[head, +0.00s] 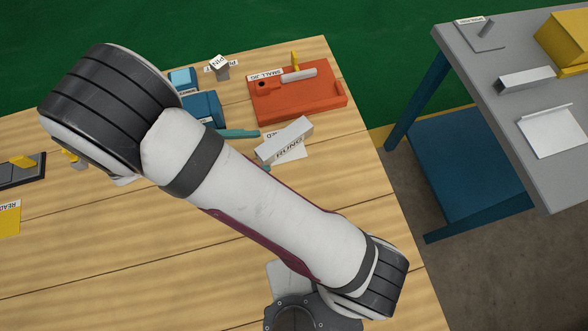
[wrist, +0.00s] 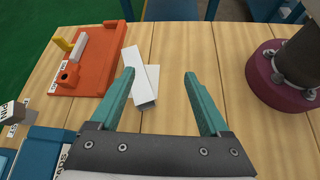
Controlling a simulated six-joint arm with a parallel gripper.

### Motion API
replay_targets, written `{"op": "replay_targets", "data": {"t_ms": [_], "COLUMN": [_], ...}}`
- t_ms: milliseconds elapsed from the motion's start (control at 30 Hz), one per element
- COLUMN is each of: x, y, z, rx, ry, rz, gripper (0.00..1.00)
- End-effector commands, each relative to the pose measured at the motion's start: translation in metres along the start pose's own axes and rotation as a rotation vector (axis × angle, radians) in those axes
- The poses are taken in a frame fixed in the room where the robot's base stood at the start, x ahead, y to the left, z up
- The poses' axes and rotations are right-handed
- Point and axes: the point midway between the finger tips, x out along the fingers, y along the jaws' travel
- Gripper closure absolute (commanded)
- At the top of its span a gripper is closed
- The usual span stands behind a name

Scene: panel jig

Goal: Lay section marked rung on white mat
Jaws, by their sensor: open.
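The section marked RUNG (head: 284,140) is a pale grey-white bar. It lies at a slant across the small white mat (head: 293,154), whose lower part and a label edge reading "ED" show around it. The section (wrist: 137,76) is also in the wrist view, ahead of my gripper. My gripper (wrist: 158,73) has two teal fingers spread apart with nothing between them. In the wrist view the section is nearer the left finger. In the head view my arm hides most of the gripper, and the fingers point toward the section.
An orange small jig (head: 300,97) with a yellow handle stands just behind the mat. Blue blocks (head: 203,109) and a grey pin block (head: 220,70) are to its left. A grey table (head: 475,65) with a yellow box (head: 565,40) stands at right. The wood in front is clear.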

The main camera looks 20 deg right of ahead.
Motion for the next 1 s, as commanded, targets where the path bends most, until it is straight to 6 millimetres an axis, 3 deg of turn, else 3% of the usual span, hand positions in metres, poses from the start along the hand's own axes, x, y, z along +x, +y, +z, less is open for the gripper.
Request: {"op": "replay_targets", "data": {"t_ms": [33,100,200,300,400,567,1000], "x": [0.006,0.012,0.011,0.0,-0.012,-0.021,-0.021], "y": [-0.006,-0.029,-0.068,-0.101,-0.118,-0.125,-0.125], "z": [0.034,0.077,0.12,0.14,0.144,0.143,0.143], "rx": [0.17,0.453,0.881,1.271,1.545,1.724,1.727], "ry": [0.069,0.168,0.296,0.4,0.474,0.523,0.524], "rz": [-0.133,-0.352,-0.664,-0.938,-1.128,-1.256,-1.26], "gripper": [0.2,0.2,0.2,0.2,0.2,0.2,0.2]}}
